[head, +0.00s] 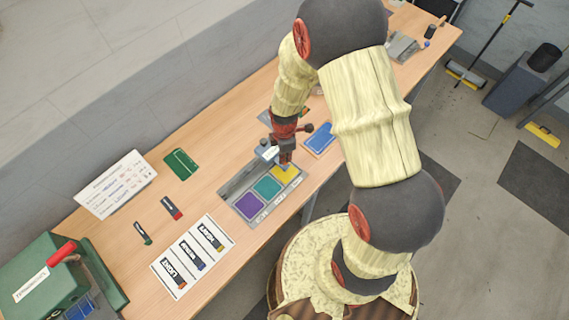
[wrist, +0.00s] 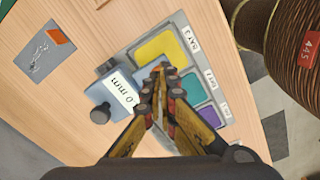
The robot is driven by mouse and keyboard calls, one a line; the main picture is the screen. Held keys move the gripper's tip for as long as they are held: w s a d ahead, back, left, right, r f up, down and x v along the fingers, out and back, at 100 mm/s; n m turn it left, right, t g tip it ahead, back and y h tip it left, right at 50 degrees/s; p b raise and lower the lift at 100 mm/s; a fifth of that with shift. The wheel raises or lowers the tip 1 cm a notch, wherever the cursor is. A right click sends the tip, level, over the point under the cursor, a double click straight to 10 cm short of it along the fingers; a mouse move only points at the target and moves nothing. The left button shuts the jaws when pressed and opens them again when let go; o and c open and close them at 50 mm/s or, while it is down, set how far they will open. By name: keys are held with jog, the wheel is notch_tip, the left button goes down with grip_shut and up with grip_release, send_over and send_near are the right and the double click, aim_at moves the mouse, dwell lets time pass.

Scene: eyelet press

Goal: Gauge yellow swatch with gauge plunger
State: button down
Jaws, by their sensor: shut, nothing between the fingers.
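The yellow swatch (head: 285,173) lies in the far-end bay of a grey tray (head: 233,186); it also shows in the wrist view (wrist: 160,46). The gauge (wrist: 101,92) is a blue-grey block with a "0 mm" label and dark knobs, beside the yellow swatch. In the head view the gauge (head: 265,149) stands at the tray's back edge. My gripper (wrist: 160,72) is shut and empty, its tips over the tray by the yellow swatch and gauge. In the head view my gripper (head: 286,162) hangs just above the yellow swatch. Whether it touches anything is unclear.
Teal (head: 267,187) and purple (head: 249,205) swatches fill the other bays. A blue card (head: 319,139) and a green piece (head: 180,164) lie on the table. A white board with labelled strips (head: 165,264) and a green press (head: 45,276) are at the lower left.

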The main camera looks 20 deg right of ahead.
jog(key=shift+f+b, duration=0.55)
jog(key=shift+f, duration=0.25)
jog(key=shift+r, duration=0.15)
dwell(0.4)
jog(key=shift+r+p, duration=2.3)
jog(key=shift+r, duration=1.15)
